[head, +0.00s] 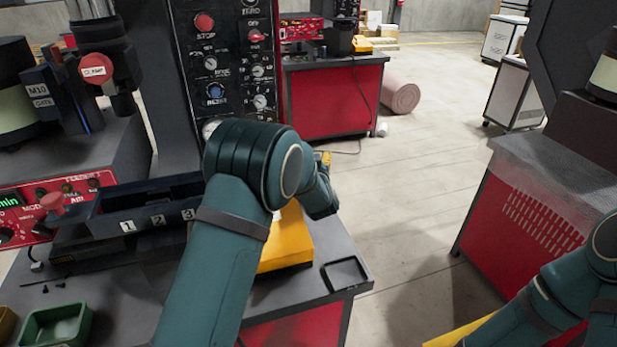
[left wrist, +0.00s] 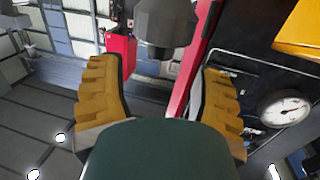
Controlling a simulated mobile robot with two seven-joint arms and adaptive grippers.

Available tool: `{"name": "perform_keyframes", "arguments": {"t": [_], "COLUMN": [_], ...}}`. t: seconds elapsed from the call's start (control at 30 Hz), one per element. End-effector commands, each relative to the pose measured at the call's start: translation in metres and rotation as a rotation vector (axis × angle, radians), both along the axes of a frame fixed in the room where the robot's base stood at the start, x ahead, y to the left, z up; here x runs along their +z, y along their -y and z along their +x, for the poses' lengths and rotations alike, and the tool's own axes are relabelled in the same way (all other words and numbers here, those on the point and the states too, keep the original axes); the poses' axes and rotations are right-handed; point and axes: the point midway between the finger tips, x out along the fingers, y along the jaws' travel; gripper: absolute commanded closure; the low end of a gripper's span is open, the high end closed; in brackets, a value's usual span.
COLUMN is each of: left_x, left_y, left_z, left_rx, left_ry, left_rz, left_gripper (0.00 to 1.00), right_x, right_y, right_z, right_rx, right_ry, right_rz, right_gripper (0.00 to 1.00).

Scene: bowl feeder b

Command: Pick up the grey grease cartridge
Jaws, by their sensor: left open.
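I cannot make out a grey grease cartridge for certain in either view. In the left wrist view a dark grey rounded body (left wrist: 165,25) shows at the top, beyond the gap between my fingers. I cannot tell whether it is the cartridge or a machine part. My left gripper (left wrist: 158,70) is open, its two yellow fingers apart with nothing between them. In the head view my left arm hides most of that gripper; only a bit of yellow shows past the wrist. My right arm enters at the lower right, its gripper out of frame.
The workbench (head: 300,292) carries a control panel (head: 232,50), a numbered dark bin (head: 150,215), a green tray (head: 55,325), a yellow block (head: 285,245) and a small black tray (head: 346,274). A red cabinet (head: 335,100) stands behind. Open floor (head: 430,180) lies to the right.

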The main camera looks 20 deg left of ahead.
Motion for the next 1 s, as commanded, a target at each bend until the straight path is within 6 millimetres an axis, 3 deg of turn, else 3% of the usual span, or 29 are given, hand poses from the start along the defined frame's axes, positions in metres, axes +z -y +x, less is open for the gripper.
{"name": "perform_keyframes", "arguments": {"t": [0.33,0.67,0.87,1.0], "left_x": [-0.008,-0.007,-0.007,-0.007], "left_y": [-0.016,-0.018,-0.018,-0.018], "left_z": [0.040,0.044,0.044,0.044], "left_rx": [0.001,0.000,0.000,0.000], "left_ry": [0.002,0.000,0.000,0.001], "left_rz": [0.001,0.000,0.000,0.000], "left_gripper": [0.35,0.35,1.00,1.00], "right_x": [-0.010,-0.010,-0.010,-0.010], "right_y": [0.000,0.000,0.000,0.000], "right_z": [0.002,0.002,0.002,0.002], "right_rx": [-0.001,-0.001,-0.001,-0.001], "right_ry": [0.005,0.005,0.005,0.005], "right_rz": [-0.001,-0.001,-0.001,-0.001], "right_gripper": [1.00,1.00,1.00,1.00]}}
